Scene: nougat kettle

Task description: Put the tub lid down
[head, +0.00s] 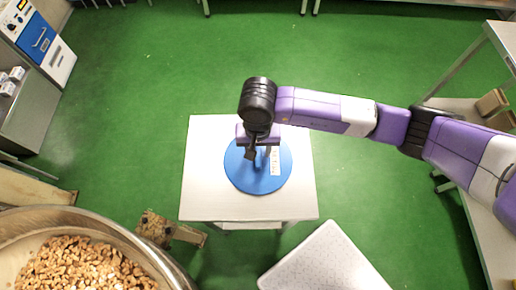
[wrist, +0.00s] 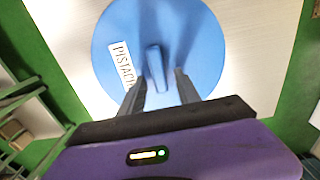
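The tub lid (head: 250,182) is a round blue disc with a raised bar handle and a white label. It looks to lie flat on a small white table (head: 205,150). In the wrist view the lid (wrist: 115,30) fills the upper middle, its label reading "PISTACH", with the rest hidden by a finger. My gripper (head: 259,154) is over the lid, pointing down. In the wrist view my gripper (wrist: 161,80) is open, its fingers on either side of the handle (wrist: 154,62) with a gap showing on both sides.
A large metal kettle (head: 150,248) of nuts stands at the lower left, with a wooden-looking piece (head: 156,228) beside it. A white perforated panel (head: 325,262) is at the bottom. Shelving (head: 462,103) stands at the right. Green floor is clear around the table's far side.

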